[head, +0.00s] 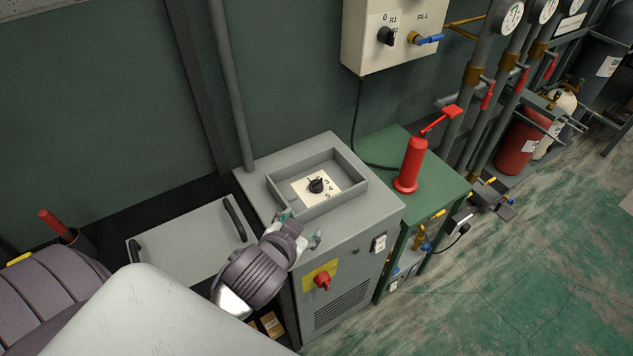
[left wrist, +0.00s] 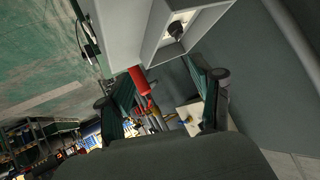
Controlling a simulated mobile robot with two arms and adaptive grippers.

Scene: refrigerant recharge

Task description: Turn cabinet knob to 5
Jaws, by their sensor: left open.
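The cabinet knob (head: 317,185) is a small black knob on a white numbered plate (head: 331,179). It sits inside a raised frame on top of the grey cabinet (head: 385,213). The knob also shows at the top of the left wrist view (left wrist: 176,30). Its pointer direction is too small to tell. My left gripper (head: 301,227) is open and empty at the cabinet's front left top edge, below and left of the knob in the head view, apart from it. Its two fingers show in the left wrist view (left wrist: 165,98). My right gripper is not in view.
A red switch (head: 323,281) is on the cabinet front. A red cylinder with a lever (head: 411,165) stands on a green cabinet at right. A wall box (head: 385,50) with another black knob hangs behind. A grey panel with handles (head: 190,243) lies at left.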

